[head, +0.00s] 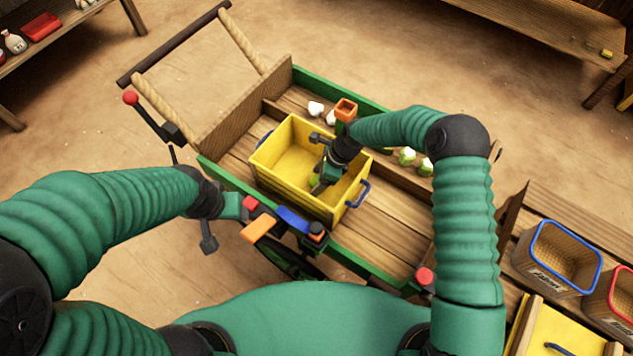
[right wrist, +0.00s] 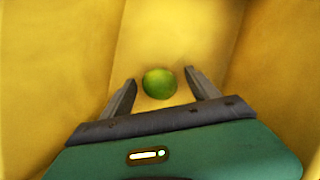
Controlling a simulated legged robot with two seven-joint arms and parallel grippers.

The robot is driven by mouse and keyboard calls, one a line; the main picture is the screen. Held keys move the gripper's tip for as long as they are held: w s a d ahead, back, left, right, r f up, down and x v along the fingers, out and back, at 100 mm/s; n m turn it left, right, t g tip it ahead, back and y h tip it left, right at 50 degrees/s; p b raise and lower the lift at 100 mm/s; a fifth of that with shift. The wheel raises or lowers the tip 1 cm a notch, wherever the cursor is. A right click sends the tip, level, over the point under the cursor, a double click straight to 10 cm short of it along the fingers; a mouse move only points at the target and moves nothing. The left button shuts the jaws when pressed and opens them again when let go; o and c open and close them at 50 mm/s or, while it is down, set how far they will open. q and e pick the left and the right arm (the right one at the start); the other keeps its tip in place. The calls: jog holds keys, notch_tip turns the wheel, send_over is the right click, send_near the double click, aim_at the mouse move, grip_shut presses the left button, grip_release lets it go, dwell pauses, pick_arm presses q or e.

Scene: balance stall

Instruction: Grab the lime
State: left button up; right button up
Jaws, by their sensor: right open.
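The lime (right wrist: 159,83) is a round green fruit lying on the floor of the yellow crate (head: 285,195). In the right wrist view it sits between the two fingertips of my right gripper (right wrist: 160,85), with a visible gap on either side. In the head view my right gripper (head: 322,182) reaches down inside the crate with its jaws apart, and the arm and gripper hide most of the lime. My left gripper (head: 236,206) is at the near side of the cart, away from the crate's inside; its fingers do not show clearly.
The crate stands on a wooden cart (head: 385,225) with green edges, and its walls rise close around my right gripper. White-green vegetables (head: 407,157) lie on the cart's far side. A blue-rimmed basket (head: 557,258) stands at right. Orange (head: 258,229) and blue (head: 293,219) pieces sit by the near edge.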

jog(key=c, duration=1.5)
